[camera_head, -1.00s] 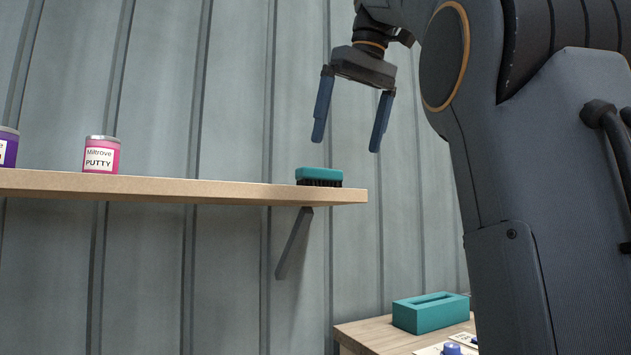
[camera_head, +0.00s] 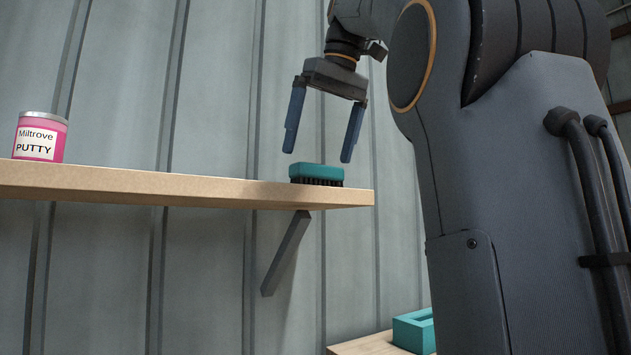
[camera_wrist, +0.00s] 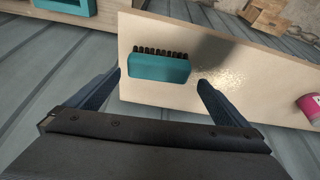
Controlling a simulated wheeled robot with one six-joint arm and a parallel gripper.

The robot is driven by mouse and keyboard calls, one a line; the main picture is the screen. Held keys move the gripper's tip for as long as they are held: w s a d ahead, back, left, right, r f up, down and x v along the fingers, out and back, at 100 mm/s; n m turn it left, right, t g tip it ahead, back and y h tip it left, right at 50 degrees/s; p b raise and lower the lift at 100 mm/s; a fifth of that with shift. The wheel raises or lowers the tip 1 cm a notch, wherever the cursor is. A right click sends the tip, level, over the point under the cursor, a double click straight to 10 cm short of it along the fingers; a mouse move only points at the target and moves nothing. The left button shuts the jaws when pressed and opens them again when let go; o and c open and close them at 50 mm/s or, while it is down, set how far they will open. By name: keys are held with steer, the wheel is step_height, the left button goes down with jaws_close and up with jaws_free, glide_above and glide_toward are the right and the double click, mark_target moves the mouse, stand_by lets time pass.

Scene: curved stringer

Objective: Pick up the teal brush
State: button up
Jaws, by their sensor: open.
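The teal brush (camera_head: 316,172) has dark bristles and rests bristles down near the right end of the wooden shelf (camera_head: 180,188). My gripper (camera_head: 318,158) is open and empty, pointing down just above the brush, with one blue finger toward each side of it in the head view. In the wrist view the brush (camera_wrist: 158,67) lies on the pale shelf (camera_wrist: 240,65), beyond and between the fingertips of my gripper (camera_wrist: 158,82). I see no contact between the fingers and the brush.
A pink putty can (camera_head: 40,137) stands on the shelf to the left; its edge shows in the wrist view (camera_wrist: 309,106). A bracket (camera_head: 286,254) supports the shelf. A teal open box (camera_head: 414,331) sits on a lower wooden table (camera_head: 372,345). The shelf between can and brush is clear.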

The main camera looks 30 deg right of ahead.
mark_target(318, 168)
steer(key=shift+p+x, duration=0.5)
steer(key=shift+x, duration=2.15)
steer(key=shift+s+d, duration=0.1)
steer(key=shift+d, duration=0.1)
steer(key=c, duration=1)
